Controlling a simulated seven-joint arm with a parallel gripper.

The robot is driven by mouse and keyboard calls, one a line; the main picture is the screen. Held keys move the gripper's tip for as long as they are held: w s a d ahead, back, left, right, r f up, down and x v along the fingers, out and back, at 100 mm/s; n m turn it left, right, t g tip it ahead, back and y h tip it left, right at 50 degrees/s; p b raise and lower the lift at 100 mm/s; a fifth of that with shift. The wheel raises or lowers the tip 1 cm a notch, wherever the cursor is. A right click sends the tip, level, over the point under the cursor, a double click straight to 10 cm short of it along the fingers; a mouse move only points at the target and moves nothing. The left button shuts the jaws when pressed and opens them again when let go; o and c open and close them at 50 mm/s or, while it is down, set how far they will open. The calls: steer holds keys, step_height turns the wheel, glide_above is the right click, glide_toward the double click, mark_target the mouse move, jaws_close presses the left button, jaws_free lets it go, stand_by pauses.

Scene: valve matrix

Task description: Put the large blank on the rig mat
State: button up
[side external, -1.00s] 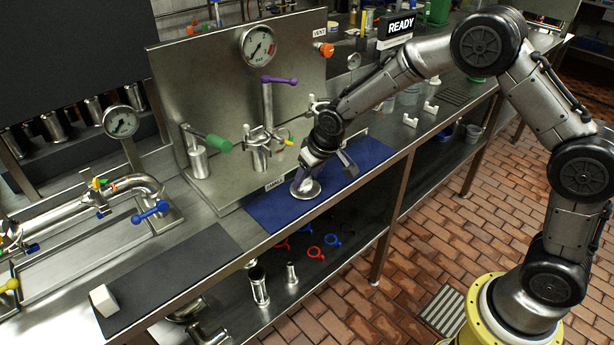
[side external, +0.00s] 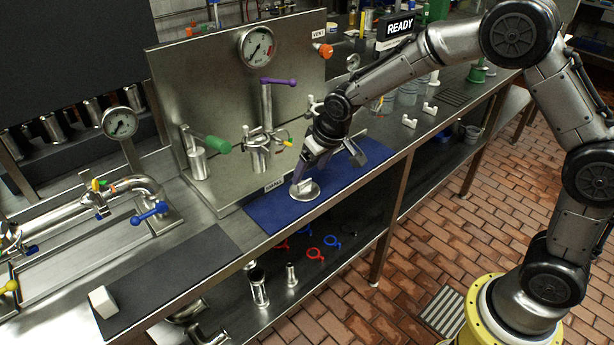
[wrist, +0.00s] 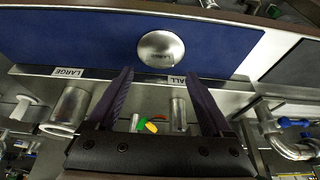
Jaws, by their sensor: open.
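A round metal disc (side external: 307,192), the blank, lies flat on the blue mat (side external: 262,214) in front of the upright steel panel. In the wrist view the blank (wrist: 160,47) shows lettering too small to read for certain, with blue mat (wrist: 80,38) around it. My gripper (side external: 328,166) is open and empty, pointing down over the blue mat. In the side view one finger ends close to the blank; I cannot tell if they touch. In the wrist view the blank lies beyond the fingertips of my gripper (wrist: 159,76), apart from them.
A dark grey mat (side external: 170,275) lies to the left with a white block (side external: 103,301) on it. The steel panel (side external: 215,90) with gauge and valves stands behind the blue mat. Labels reading LARGE (wrist: 68,72) and partly hidden ALL (wrist: 177,80) mark the panel side.

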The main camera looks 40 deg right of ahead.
steer(key=v, duration=0.7)
steer(key=shift+s+r, duration=0.2)
steer(key=shift+r, duration=0.2)
steer(key=s+d+r, duration=0.2)
steer(key=s+r, duration=0.2)
steer(key=s, duration=0.3)
steer(key=s+d+r, duration=0.2)
steer(key=s+r, duration=0.3)
steer(key=s, duration=0.2)
steer(key=s+d+f+t, duration=0.1)
steer(key=s, duration=1.4)
steer(key=shift+s+f, duration=0.15)
steer(key=shift+s, duration=0.05)
